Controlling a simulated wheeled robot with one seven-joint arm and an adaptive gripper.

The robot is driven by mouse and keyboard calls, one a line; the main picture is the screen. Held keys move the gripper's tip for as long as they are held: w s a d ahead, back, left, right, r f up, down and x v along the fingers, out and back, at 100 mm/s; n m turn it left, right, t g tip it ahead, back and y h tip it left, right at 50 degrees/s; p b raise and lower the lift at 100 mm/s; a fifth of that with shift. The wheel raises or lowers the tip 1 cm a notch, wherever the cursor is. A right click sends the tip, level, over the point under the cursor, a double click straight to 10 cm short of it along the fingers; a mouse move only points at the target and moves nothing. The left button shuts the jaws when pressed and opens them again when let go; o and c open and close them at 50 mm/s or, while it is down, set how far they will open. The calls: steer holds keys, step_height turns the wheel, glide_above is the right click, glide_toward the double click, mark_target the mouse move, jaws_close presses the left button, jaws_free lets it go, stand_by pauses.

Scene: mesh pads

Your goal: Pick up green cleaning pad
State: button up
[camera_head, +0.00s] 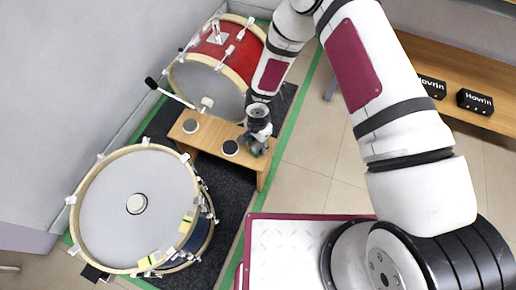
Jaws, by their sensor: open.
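A small wooden bench (207,140) stands between two drums. A small green patch (264,150), which looks like the green cleaning pad, shows at the bench's right end. Most of it is hidden by my gripper. My gripper (255,151) is open and points down right over this spot. I cannot tell whether its fingers touch the pad or stand around it. Two other round pads lie on the bench to the left: a grey one (190,126) and a dark one (230,148).
A red drum (238,42) stands behind the bench and a blue drum (138,205) in front, both close by. A mallet (168,92) sticks out by the red drum. Black boxes (474,101) sit on a wooden shelf at right. Tiled floor (310,150) right of the bench is clear.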

steer(key=shift+f, duration=0.25)
jaws_close()
steer(key=shift+r, duration=0.15)
